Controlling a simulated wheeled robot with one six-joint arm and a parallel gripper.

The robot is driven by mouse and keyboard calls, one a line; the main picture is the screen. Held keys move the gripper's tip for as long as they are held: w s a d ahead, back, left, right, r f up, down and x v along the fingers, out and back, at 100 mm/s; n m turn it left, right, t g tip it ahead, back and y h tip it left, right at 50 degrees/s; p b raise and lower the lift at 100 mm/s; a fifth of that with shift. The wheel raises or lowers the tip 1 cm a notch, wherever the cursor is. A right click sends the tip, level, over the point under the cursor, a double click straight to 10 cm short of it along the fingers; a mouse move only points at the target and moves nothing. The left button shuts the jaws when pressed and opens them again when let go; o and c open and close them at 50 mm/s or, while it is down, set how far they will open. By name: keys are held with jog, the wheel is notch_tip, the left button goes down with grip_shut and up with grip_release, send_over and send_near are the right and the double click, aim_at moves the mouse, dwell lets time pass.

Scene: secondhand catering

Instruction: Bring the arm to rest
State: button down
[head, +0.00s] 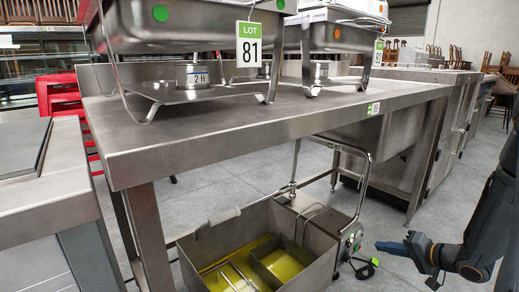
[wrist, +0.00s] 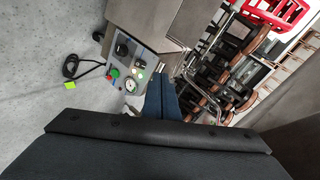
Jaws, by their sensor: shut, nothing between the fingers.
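My gripper (head: 382,246) is at the lower right of the head view, with its blue fingers together and pointing left. It is empty. The fingers also show in the wrist view (wrist: 160,92), at the middle above my dark wrist housing. My dark arm comes in from the right edge of the head view. The fingertips are to the right of a control box (head: 350,244) on a steel oil tank (head: 318,258). I cannot tell the exact gap between them.
The tank holds yellow oil (head: 283,266) and stands below a steel table (head: 225,118). A black cable (wrist: 72,66) lies on the grey floor. Clear floor (head: 395,222) shows behind my gripper.

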jog(key=w+a+r+n+g+h, duration=0.1)
jog(key=w+a+r+n+h, duration=0.4)
jog(key=a, duration=0.6)
jog(key=s+a+r+n+g, duration=0.1)
jog(key=s+a+r, duration=0.1)
jog(key=a+r, duration=0.35)
jog(key=s+a+r+n+g, duration=0.1)
jog(key=s+a+r, duration=0.1)
jog(key=a, duration=0.6)
jog(key=s+a+r+n+g, duration=0.25)
jog(key=s+a, duration=0.35)
jog(key=s, duration=0.6)
jog(key=s+a+r+n+g, duration=0.1)
jog(key=s+a+n+g, duration=0.15)
jog(key=s+a, duration=0.6)
jog(key=s+a+r+n+g, duration=0.2)
jog(key=s+a+g, duration=0.1)
jog(key=s, duration=1.1)
jog(key=d+r+m+p, duration=0.3)
jog(key=d+r+p, duration=0.7)
jog(key=r+p, duration=0.3)
jog(key=d+r+m+h+p, duration=0.1)
jog(key=d+r+m+p, duration=0.2)
jog(key=d+r+p, duration=0.7)
notch_tip(320, 180, up, 3)
jog(key=p, duration=0.8)
jog(key=shift+s+d+r+m+h+p, duration=0.2)
jog(key=shift+s+d+m+h+p, duration=0.1)
jog(key=shift+m, duration=0.1)
